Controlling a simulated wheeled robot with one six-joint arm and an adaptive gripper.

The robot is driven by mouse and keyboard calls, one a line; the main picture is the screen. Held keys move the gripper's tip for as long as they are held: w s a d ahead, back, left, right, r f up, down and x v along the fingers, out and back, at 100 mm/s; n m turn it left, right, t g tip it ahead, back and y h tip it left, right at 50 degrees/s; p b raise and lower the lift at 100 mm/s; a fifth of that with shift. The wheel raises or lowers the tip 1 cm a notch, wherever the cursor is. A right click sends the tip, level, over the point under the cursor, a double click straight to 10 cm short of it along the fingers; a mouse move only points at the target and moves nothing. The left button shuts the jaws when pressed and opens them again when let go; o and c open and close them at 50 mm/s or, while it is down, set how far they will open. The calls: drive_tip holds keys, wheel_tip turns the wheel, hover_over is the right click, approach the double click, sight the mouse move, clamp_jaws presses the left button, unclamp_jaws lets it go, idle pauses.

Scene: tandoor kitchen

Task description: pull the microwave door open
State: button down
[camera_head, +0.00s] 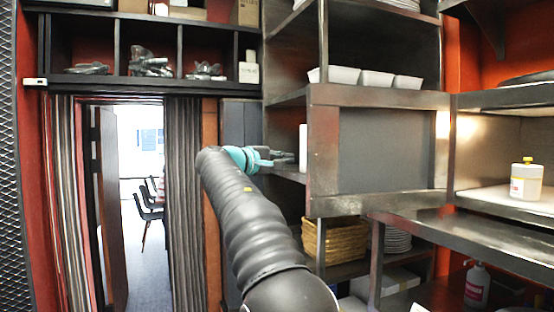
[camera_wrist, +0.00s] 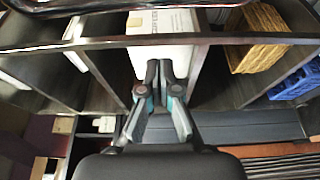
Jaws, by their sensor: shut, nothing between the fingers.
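No microwave door can be made out with certainty. A dark grey panel in a steel frame (camera_head: 380,150) stands upright at the middle right of the head view. I cannot tell whether it is the door or part of the shelving. A narrow white upright thing (camera_head: 303,147) shows at its left edge. My gripper (camera_head: 288,159) is just left of that white thing, level with a shelf. In the wrist view my gripper (camera_wrist: 161,70) has its fingertips together, empty, in front of a white box (camera_wrist: 165,35). Whether the tips touch the box is unclear.
White dishes (camera_head: 364,77) stand above and a woven basket (camera_head: 335,240) below. A pump bottle (camera_head: 526,180) stands on the right shelf. A doorway (camera_head: 140,200) opens at the left. The wrist view also shows a blue crate (camera_wrist: 297,82).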

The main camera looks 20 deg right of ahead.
drive_tip(key=shift+s+d+b, duration=0.25)
drive_tip(key=shift+s+d, duration=0.15)
drive_tip(key=shift+d, duration=0.3)
drive_tip(key=shift+s+d+b, duration=0.2)
drive_tip(key=shift+s+d, duration=0.2)
drive_tip(key=shift+d, duration=0.35)
drive_tip(key=shift+s+d+b, duration=0.25)
drive_tip(key=shift+s+d, duration=0.15)
drive_tip(key=shift+d, duration=0.3)
